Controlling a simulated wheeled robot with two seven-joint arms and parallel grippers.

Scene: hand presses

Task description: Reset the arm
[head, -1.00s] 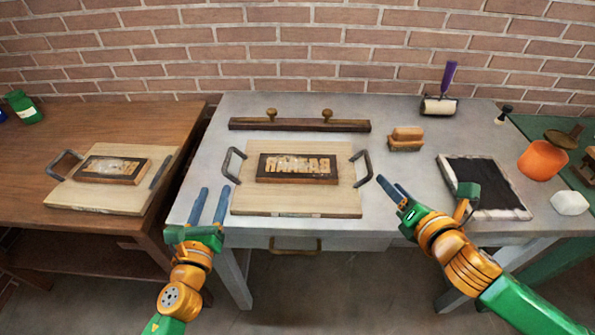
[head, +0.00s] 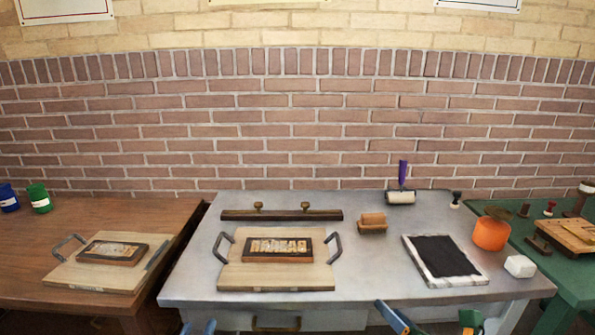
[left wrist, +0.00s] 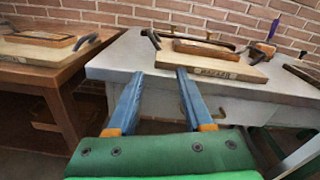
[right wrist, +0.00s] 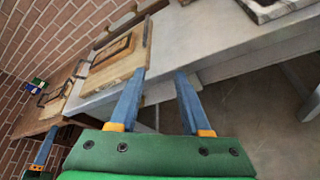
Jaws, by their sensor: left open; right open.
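My left gripper (left wrist: 153,95) is open and empty in the left wrist view, in front of the grey table's front edge. In the head view only its fingertips (head: 197,327) show at the bottom edge. My right gripper (right wrist: 158,95) is open and empty in the right wrist view. Its fingers also show at the bottom of the head view (head: 395,318). Neither gripper touches anything. On the grey table (head: 370,275), a wooden board with two dark handles (head: 240,273) bears a dark type frame (head: 304,246).
A dark bar with two knobs (head: 282,215), a wooden block (head: 372,222), a roller (head: 401,196), a black ink slab (head: 442,257), an orange pot (head: 490,234) and a white block (head: 520,266) stand on the grey table. A brown table (head: 30,240) is at left, a green table (head: 565,270) at right.

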